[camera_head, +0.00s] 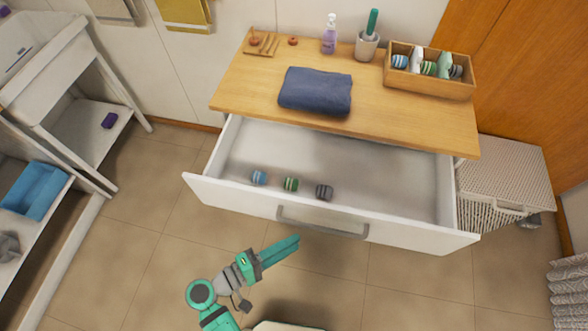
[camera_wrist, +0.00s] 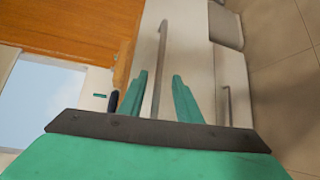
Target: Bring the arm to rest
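My gripper (camera_head: 284,247) is in front of the cart's open drawer, below and left of the drawer handle (camera_head: 322,226) in the head view. In the wrist view its two green fingers (camera_wrist: 160,76) stand apart. A grey bar handle (camera_wrist: 160,70) shows between them in that view. I see nothing held, and in the head view the gripper looks apart from the drawer front. The white drawer (camera_head: 400,190) is pulled out, with a blue jar (camera_head: 259,177), a green jar (camera_head: 291,184) and a dark jar (camera_head: 324,192) inside.
The wooden top (camera_head: 240,90) bears a folded blue towel (camera_head: 315,90), a pump bottle (camera_head: 329,35), a cup (camera_head: 367,46) and a wooden box (camera_head: 430,84). A wicker basket (camera_head: 505,175) stands right, shelves (camera_head: 60,100) left. Floor (camera_head: 120,255) is clear at lower left.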

